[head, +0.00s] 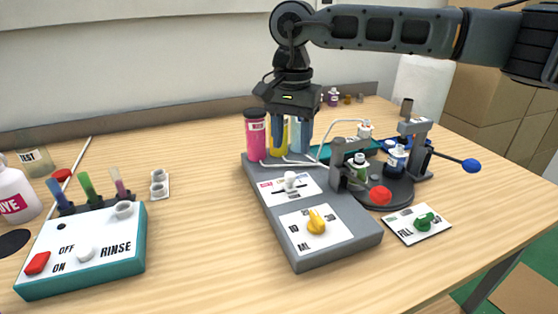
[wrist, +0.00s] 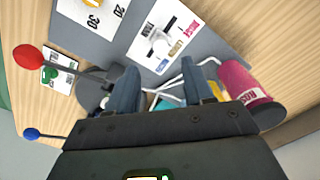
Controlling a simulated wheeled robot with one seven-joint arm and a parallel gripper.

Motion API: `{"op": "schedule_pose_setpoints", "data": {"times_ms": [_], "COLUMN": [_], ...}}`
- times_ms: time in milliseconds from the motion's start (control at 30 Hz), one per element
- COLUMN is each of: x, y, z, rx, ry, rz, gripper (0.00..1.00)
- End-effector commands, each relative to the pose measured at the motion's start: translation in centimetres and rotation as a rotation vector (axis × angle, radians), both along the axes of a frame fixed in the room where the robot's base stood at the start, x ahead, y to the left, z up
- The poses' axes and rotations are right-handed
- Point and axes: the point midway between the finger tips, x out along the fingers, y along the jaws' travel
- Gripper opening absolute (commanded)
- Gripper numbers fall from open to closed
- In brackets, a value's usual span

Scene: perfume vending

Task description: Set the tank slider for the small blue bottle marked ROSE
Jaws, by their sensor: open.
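The tank slider is a white knob (head: 290,180) on a white plate (head: 310,188) on the grey machine. In the wrist view the knob (wrist: 160,46) stands near the middle of its slot, beside pink, yellow and blue labels. Behind the plate stand a pink tank (head: 257,140), a yellow one and a blue one (head: 304,138). The pink tank (wrist: 245,85) carries a label starting ROS. A small blue bottle (head: 396,160) stands on the dark round turntable; its marking is too small to read. My gripper (head: 289,148) is open and empty, pointing down before the tanks, behind and above the slider.
A yellow dial (head: 316,222) is in front of the slider. A green bottle (head: 361,170), a red knob (head: 380,196) and a blue-tipped lever (head: 470,165) are to the right. A green FILL knob (head: 425,220) and a rinse box (head: 85,250) flank the machine.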

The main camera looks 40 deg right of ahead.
Motion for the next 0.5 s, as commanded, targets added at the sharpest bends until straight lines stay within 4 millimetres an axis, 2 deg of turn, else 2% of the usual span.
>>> {"op": "schedule_pose_setpoints", "data": {"times_ms": [500], "x": [0.0], "y": [0.1], "z": [-6.7], "rx": [0.004], "ry": [0.000], "rz": [0.000], "gripper": [0.52]}}
